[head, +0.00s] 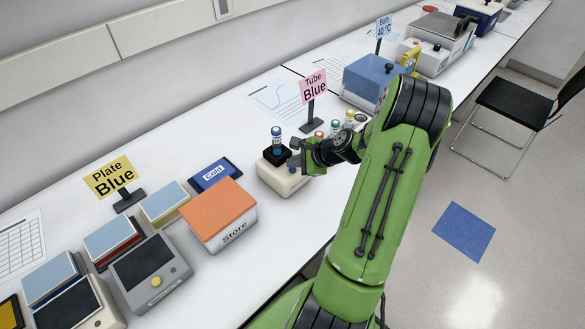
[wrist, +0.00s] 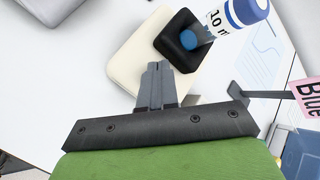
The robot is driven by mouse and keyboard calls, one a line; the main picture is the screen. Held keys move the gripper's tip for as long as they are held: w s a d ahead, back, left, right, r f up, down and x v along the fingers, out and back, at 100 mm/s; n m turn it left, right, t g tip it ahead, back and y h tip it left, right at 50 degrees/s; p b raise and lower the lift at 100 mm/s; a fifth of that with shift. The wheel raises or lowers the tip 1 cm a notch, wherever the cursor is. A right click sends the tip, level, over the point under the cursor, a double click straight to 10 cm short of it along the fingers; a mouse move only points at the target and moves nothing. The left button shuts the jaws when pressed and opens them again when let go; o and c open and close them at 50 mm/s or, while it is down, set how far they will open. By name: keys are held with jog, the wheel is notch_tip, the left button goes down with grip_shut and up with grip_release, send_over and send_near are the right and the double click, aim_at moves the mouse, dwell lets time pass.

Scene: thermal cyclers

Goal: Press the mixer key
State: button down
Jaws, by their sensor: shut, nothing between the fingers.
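The mixer (head: 284,182) is a small cream box on the bench with a black holder (head: 275,157) on top. A blue-capped tube (head: 277,138) stands upright in the holder. My gripper (head: 293,161) is at the mixer's right side, beside the holder. In the wrist view my gripper's fingertips (wrist: 157,66) are together, with nothing between them, over the cream top of the mixer (wrist: 128,55), beside the black holder (wrist: 168,42). The mixer key is not seen; my fingers cover part of the mixer's top. I cannot tell whether the fingertips touch it.
The orange-topped Store box (head: 219,211) and the Cold block (head: 215,174) stand left of the mixer. A pink Tube Blue sign (head: 314,86) stands behind, with several capped tubes (head: 334,127) to the right. A blue-lidded box (head: 372,80) stands farther right.

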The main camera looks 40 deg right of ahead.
aim_at(295, 171)
jog(key=shift+f, duration=0.45)
jog(key=shift+r+p, duration=0.35)
jog(key=shift+r, duration=0.15)
notch_tip(295, 171, up, 6)
jog(key=p, duration=0.5)
